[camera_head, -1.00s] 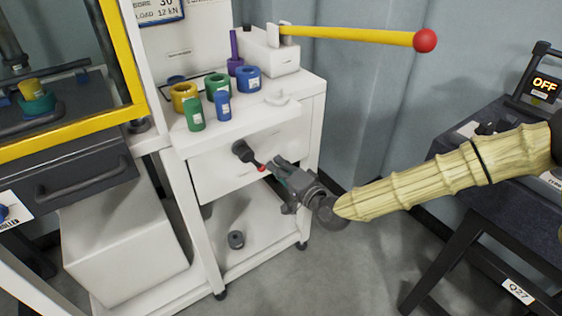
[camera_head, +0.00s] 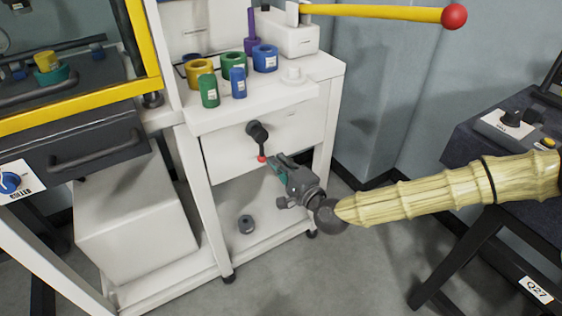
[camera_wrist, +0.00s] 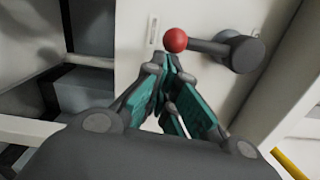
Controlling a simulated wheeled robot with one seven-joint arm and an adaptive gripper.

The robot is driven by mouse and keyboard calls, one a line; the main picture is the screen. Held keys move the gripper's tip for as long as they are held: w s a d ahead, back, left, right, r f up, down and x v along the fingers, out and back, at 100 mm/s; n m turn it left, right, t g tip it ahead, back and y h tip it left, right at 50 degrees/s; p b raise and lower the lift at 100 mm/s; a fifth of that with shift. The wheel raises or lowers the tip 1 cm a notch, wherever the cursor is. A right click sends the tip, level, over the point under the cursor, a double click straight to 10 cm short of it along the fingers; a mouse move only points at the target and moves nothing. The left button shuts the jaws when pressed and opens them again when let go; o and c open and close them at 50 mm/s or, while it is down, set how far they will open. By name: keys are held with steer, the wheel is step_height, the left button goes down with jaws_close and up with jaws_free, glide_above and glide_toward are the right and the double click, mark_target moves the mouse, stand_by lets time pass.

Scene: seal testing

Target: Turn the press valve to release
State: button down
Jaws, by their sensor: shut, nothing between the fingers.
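The press valve is a dark round hub (camera_head: 256,131) on the white front panel of the cart. Its short dark lever hangs nearly straight down in the head view and ends in a red ball (camera_head: 262,159). The wrist view shows the hub (camera_wrist: 243,53) at right, with the lever running left to the red ball (camera_wrist: 175,40). My gripper (camera_head: 275,160) is shut and empty, just right of the red ball in the head view. In the wrist view its fingertips (camera_wrist: 165,66) are just below the ball; I cannot tell whether they touch it.
Several coloured rings and cylinders stand on the cart top (camera_head: 290,95). A yellow bar (camera_head: 380,11) with a red end juts right above it. A yellow-framed press (camera_head: 143,45) stands left. A dark table (camera_head: 470,135) is at right. Grey floor (camera_head: 300,270) lies open between.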

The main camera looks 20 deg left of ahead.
stand_by(0.4)
steer(key=v, duration=1)
steer(key=shift+f, duration=0.15)
